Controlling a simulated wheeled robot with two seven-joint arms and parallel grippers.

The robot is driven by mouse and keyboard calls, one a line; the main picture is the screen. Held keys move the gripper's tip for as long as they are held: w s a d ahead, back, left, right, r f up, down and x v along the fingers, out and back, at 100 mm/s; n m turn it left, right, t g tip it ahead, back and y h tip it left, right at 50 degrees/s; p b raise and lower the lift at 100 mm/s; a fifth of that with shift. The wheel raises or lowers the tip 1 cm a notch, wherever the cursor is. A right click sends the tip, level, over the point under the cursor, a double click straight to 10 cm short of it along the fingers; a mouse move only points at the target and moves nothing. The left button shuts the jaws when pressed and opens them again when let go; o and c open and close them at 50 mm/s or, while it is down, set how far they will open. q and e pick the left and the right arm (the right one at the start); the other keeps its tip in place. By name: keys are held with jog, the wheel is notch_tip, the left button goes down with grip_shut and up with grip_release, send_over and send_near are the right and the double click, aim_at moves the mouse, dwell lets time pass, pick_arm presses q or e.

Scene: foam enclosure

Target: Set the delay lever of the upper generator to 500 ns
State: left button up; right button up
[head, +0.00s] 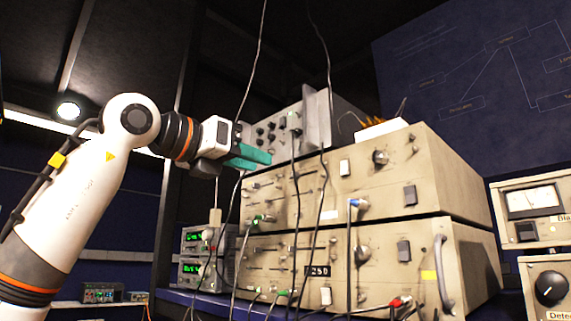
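The upper generator (400,193) is a beige box stacked on the lower generator (385,270). Its front panel has slots with small levers at the left, a dark knob (380,157) and switches at the right. Which lever is the delay lever, and its setting, are too small to read. My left gripper (262,158), with teal fingers, is at the upper left corner of the upper generator, and its fingers overlap the panel's top edge in the head view. They look close together and nothing shows between them; their gap is unclear. My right gripper is out of view.
Black cables hang in front of both generators, and a blue plug (357,203) is in the upper panel. A grey instrument (283,130) stands behind, above the upper generator. Green-display units (193,238) stand at the left, and meter panels (532,199) at the right.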

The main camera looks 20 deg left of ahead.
aim_at(292, 172)
pick_arm(q)
jog(key=p+x, duration=0.2)
jog(key=x, duration=0.4)
jog(key=shift+w+d+r+p, duration=0.1)
jog(key=shift+w+d+p, duration=0.2)
jog(key=shift+w+d, duration=0.3)
jog(key=shift+w, duration=0.3)
jog(key=shift+c, duration=0.2)
grip_shut()
